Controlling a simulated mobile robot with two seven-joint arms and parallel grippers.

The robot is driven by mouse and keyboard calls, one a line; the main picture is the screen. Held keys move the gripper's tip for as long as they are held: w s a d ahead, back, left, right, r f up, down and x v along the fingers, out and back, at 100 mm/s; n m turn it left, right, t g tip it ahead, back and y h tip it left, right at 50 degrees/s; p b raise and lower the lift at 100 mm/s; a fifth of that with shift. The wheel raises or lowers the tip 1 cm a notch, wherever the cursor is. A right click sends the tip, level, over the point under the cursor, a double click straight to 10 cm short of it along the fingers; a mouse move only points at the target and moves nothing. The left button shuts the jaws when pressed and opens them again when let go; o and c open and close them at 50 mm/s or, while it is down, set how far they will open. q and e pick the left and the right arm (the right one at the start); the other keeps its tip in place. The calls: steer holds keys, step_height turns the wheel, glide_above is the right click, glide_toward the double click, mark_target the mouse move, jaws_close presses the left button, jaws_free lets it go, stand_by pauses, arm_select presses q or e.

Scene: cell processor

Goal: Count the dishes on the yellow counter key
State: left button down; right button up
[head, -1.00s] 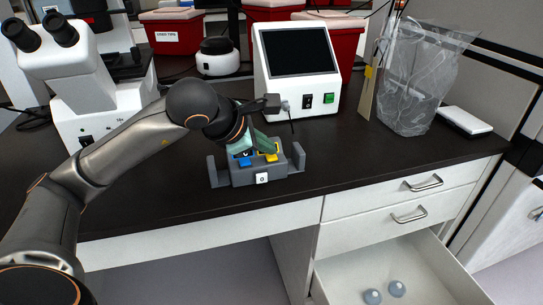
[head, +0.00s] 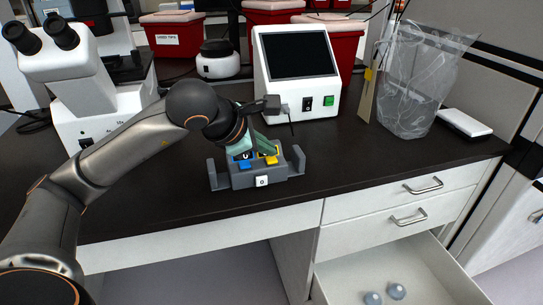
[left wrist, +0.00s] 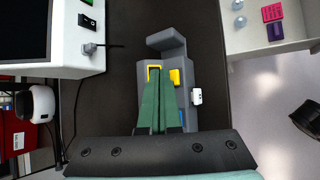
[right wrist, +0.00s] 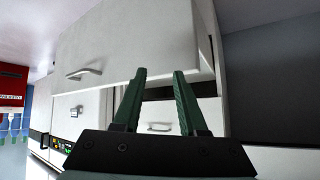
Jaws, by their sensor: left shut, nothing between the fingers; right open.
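The grey counter (head: 240,181) stands on the black bench with a blue key (head: 245,165), a yellow key (head: 271,160) and a white front button marked 0 (head: 262,181). My left gripper (head: 264,152) is shut and empty, just above the counter by the yellow key. In the left wrist view its fingertips (left wrist: 156,82) lie beside the yellow key (left wrist: 175,77), over a yellow-framed window; touching cannot be told. Part of the display is hidden by the fingers. Two round pale dishes (head: 397,291) (head: 373,298) lie in the open drawer. My right gripper (right wrist: 157,75) is open and empty, facing white cabinet fronts.
A white device with a dark screen (head: 298,52) stands behind the counter. A microscope (head: 70,75) is at left, a clear bag (head: 415,85) and a white box (head: 464,122) at right. Pink (left wrist: 271,12) and purple (left wrist: 275,31) items lie in the drawer. Bench front is clear.

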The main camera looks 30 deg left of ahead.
mark_target(266, 165)
arm_select(q)
steer(key=shift+r, duration=0.4)
step_height(266, 165, up, 5)
steer(key=p, duration=0.4)
stand_by(0.6)
